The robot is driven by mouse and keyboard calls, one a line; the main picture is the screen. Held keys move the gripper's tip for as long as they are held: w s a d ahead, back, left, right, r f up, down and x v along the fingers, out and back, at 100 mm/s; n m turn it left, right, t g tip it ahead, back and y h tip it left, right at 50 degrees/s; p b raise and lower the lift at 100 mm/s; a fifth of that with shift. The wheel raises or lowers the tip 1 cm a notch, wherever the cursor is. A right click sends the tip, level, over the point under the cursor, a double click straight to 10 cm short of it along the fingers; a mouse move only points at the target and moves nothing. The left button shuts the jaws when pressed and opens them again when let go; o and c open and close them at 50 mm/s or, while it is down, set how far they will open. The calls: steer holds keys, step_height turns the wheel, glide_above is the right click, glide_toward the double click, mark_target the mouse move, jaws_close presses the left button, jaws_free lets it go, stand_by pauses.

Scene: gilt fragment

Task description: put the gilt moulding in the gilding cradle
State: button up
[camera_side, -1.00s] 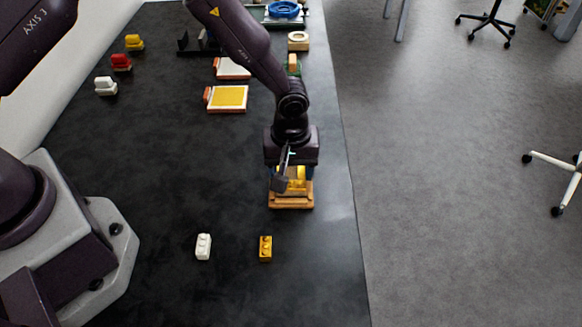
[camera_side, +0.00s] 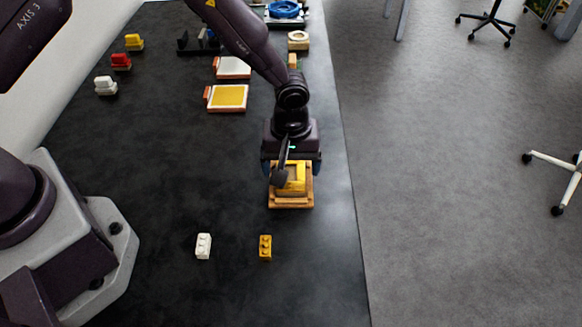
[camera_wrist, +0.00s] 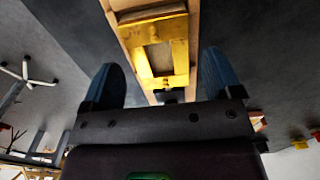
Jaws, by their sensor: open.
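The gilt moulding is a bright yellow piece (camera_side: 293,182) with a rectangular recess. It lies in the wooden gilding cradle (camera_side: 291,204), close to the table's right edge. In the wrist view the yellow moulding (camera_wrist: 180,52) sits between the wooden sides of the cradle (camera_wrist: 125,4) and looks roughly in line with them. My gripper (camera_side: 292,170) is just above and behind the moulding. In the wrist view its two blue fingers (camera_wrist: 160,72) are spread wide, with a gap on both sides of the moulding. The moulding's underside is hidden.
A white brick (camera_side: 203,246) and an amber brick (camera_side: 265,248) lie in front. A tray with a yellow pad (camera_side: 227,97) and one with a white pad (camera_side: 233,68) stand farther back. Small yellow, red and white pieces (camera_side: 121,62) line the left. The middle is clear.

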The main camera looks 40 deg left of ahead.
step_height(320, 180, up, 10)
step_height(320, 180, up, 9)
steer(key=m+t, duration=0.1)
steer(key=m, duration=0.1)
glide_above(291, 175)
steer(key=s+a, duration=0.2)
steer(key=a, duration=0.2)
steer(key=s+a+r+m+t, duration=0.2)
steer(key=s+a+r, duration=0.3)
steer(key=s, duration=0.4)
steer(key=s+a+r+m+t, duration=0.2)
steer(key=s+a+r+m, duration=0.3)
steer(key=s+r, duration=0.2)
steer(key=s, duration=0.2)
steer(key=shift+s+a+r+t, duration=0.25)
steer(key=shift+s+a+t, duration=0.05)
steer(key=shift+s+a, duration=0.1)
stand_by(0.5)
